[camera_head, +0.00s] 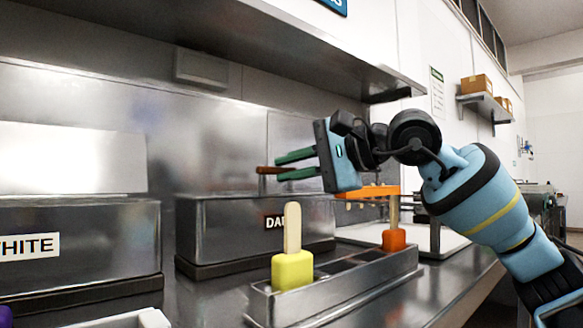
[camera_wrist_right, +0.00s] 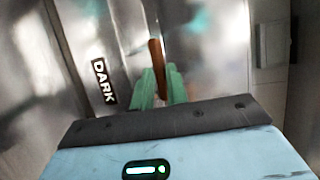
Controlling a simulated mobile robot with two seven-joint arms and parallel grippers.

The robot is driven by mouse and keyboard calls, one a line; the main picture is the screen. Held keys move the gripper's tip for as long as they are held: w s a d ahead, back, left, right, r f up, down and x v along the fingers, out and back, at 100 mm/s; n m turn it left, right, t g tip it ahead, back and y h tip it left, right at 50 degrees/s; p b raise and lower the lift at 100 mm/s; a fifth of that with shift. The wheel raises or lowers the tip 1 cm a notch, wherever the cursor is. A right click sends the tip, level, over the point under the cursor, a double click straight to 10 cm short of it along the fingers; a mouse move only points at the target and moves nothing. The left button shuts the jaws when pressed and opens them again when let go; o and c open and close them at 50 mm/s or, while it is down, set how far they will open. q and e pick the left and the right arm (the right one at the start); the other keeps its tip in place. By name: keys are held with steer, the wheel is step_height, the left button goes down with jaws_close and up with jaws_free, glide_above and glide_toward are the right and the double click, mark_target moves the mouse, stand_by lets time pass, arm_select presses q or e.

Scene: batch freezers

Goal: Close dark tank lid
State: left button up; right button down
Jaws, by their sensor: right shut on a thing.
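The dark tank (camera_head: 230,228) is a metal box on the counter, its label partly covered in the head view by a popsicle stick. Its DARK label (camera_wrist_right: 104,82) shows whole in the wrist view. My right gripper (camera_head: 277,165) has its green fingers shut on a brown handle (camera_head: 264,170) above the tank's top. In the wrist view the handle (camera_wrist_right: 156,52) rises between the fingertips (camera_wrist_right: 161,78). An upright metal panel (camera_head: 296,135) shows behind the gripper; I cannot tell if it is the lid, nor the lid's exact angle. My left gripper is out of view.
A metal rack (camera_head: 350,290) in front holds a yellow popsicle (camera_head: 292,270) and an orange one (camera_head: 393,239). A tank labelled WHITE (camera_head: 100,235) stands at left. A metal overhang (camera_head: 250,40) runs above. A shelf with boxes (camera_head: 476,84) is at right.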

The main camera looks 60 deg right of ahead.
steer(key=c, duration=1.4)
jaws_free()
steer(key=shift+f, duration=0.65)
steer(key=shift+c, duration=0.2)
steer(key=v, duration=0.8)
steer(key=shift+r+b, duration=0.35)
steer(key=shift+w, duration=0.1)
